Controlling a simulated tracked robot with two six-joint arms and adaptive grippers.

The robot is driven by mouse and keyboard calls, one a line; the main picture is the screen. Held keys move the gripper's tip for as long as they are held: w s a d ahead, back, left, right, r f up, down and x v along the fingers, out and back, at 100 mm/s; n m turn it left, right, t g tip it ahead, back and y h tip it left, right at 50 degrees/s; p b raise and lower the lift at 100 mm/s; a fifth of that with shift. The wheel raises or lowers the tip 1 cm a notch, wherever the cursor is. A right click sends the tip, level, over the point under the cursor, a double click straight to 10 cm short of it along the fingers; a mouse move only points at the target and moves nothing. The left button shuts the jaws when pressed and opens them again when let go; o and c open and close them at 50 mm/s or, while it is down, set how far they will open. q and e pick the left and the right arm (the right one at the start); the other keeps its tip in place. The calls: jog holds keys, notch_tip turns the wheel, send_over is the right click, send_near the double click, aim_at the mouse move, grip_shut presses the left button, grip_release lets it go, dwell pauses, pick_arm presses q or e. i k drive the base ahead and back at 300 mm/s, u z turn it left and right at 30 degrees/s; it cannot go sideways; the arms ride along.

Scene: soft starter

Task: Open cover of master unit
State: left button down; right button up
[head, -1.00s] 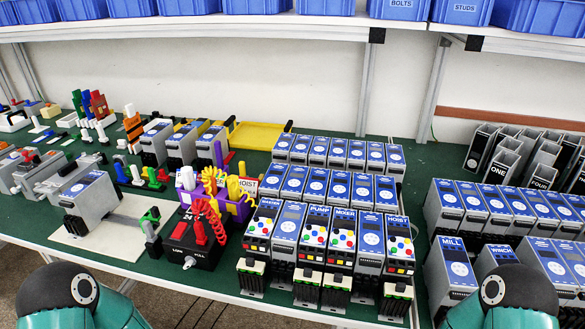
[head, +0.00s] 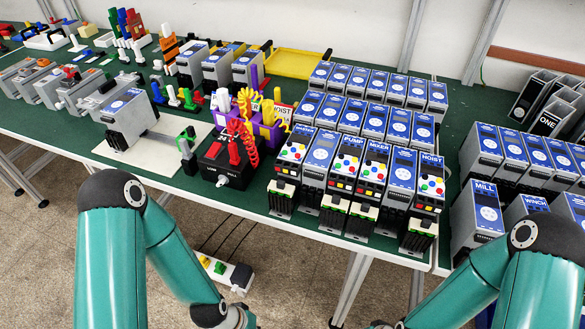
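The master unit (head: 291,156) is the leftmost unit of the front row on the green table. It is grey with a blue top label and a panel of coloured buttons, and it looks closed. A dark terminal block with a pale top (head: 282,198) stands at its front foot. A blue-topped unit (head: 319,158) stands close on its right. Both my arms reach down to the bottom of the head view, below the table's front edge. Neither gripper's fingers show, and I cannot see what they hold.
A black box with red levers (head: 222,165) and a purple bin (head: 262,131) stand left of the master unit. PUMP (head: 345,166), MIXER (head: 373,172) and HOIST (head: 430,185) units stand to its right. A power strip (head: 222,271) lies on the floor.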

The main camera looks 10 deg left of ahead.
aim_at(280, 185)
jog(key=u, duration=0.45)
jog(key=k, duration=0.35)
jog(key=u, duration=0.3)
